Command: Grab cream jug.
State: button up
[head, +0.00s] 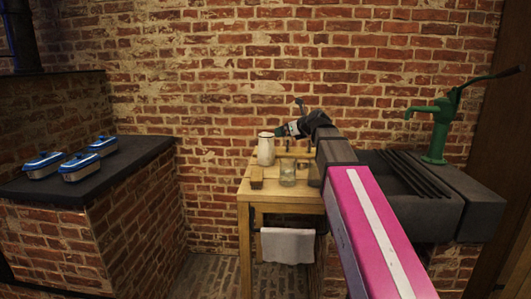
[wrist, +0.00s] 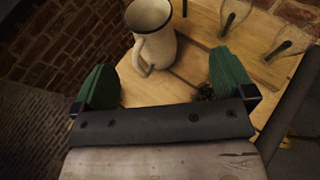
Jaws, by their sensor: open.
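A cream jug (head: 266,149) stands upright on the wooden table (head: 262,195), near its back left part. My gripper (head: 281,131) is close to the jug's upper right side in the head view. In the wrist view the jug (wrist: 154,28) is ahead of my gripper (wrist: 164,74), with its handle (wrist: 142,56) turned toward the gap between the two green fingers. The fingers are wide apart and nothing is between them.
A glass jar (head: 287,173) and a small brown block (head: 256,178) stand at the table's front. A white towel (head: 287,244) hangs below. A dark sink with a green pump (head: 436,130) is at the right. Blue-and-white lidded dishes (head: 80,167) sit on the left counter.

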aim_at(269, 135)
jog(key=shift+s+a+x, duration=0.2)
jog(key=shift+a+x, duration=0.05)
jog(key=shift+x, duration=1.65)
jog(key=shift+s+a+x, duration=0.2)
jog(key=shift+a+x, duration=0.05)
jog(key=shift+x, duration=1.7)
jog(key=shift+s+a+x, duration=0.2)
jog(key=shift+a+x, duration=0.05)
jog(key=shift+x, duration=1.65)
jog(key=c, duration=1.4)
jog(key=shift+c, duration=0.3)
jog(key=shift+r, duration=0.15)
